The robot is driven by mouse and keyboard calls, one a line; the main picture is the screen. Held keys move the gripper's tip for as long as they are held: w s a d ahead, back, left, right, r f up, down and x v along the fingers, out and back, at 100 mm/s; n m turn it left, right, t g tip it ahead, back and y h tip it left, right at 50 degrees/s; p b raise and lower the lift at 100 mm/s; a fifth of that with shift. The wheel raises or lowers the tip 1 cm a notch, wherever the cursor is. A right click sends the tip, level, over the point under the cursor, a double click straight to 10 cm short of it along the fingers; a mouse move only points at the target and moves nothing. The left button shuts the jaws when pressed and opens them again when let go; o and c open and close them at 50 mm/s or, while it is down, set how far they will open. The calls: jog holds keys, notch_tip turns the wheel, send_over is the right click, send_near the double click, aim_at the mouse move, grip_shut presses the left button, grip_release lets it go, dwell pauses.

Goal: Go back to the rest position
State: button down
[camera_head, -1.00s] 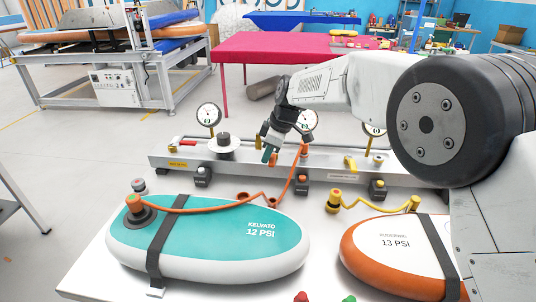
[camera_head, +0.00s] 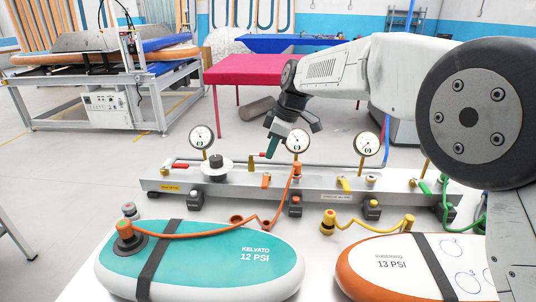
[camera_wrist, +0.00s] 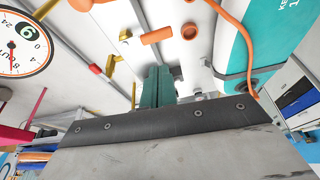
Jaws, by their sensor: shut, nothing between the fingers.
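My gripper (camera_head: 273,146) hangs empty over the back of the work table, above the manifold rail and just left of the middle pressure gauge (camera_head: 297,140). Its teal fingers are together; they also show in the wrist view (camera_wrist: 157,85), with nothing between them. My arm reaches in from the right. The teal board (camera_head: 205,262) marked KELVATO 12 PSI lies at front left under a dark strap, with an orange hose (camera_head: 205,234) running from its valve to the rail. The orange and white board (camera_head: 400,280) marked 13 PSI lies at front right, with a yellow hose (camera_head: 372,224).
The grey manifold rail (camera_head: 235,185) carries several valves and upright gauges, including one at left (camera_head: 201,137) and one at right (camera_head: 367,144). A green hose (camera_head: 447,205) is at far right. Behind stand a red table (camera_head: 240,75) and a board press (camera_head: 105,85). Floor at left is clear.

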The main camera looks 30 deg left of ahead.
jog(key=shift+m, duration=0.3)
jog(key=s+d+f+m+h, duration=0.1)
jog(key=s+d+f+m, duration=0.1)
jog(key=d+f+m, duration=0.15)
jog(key=s+d+r+m+h, duration=0.1)
jog(key=s+d+r+m, duration=0.25)
jog(key=d, duration=0.85)
jog(key=s+d+r+m, duration=0.2)
jog(key=s+d+m, duration=0.15)
jog(key=d, duration=0.75)
jog(key=s+d+r+m+h, duration=0.1)
jog(key=s+d+r+m, duration=0.2)
jog(key=d, duration=0.9)
jog(key=s+d+m+t, duration=0.2)
jog(key=s+d+m, duration=0.6)
jog(key=s+d, duration=1)
jog(key=shift+d+t+h, duration=0.3)
jog(key=shift+d+t, duration=0.1)
jog(key=shift+d, duration=1.35)
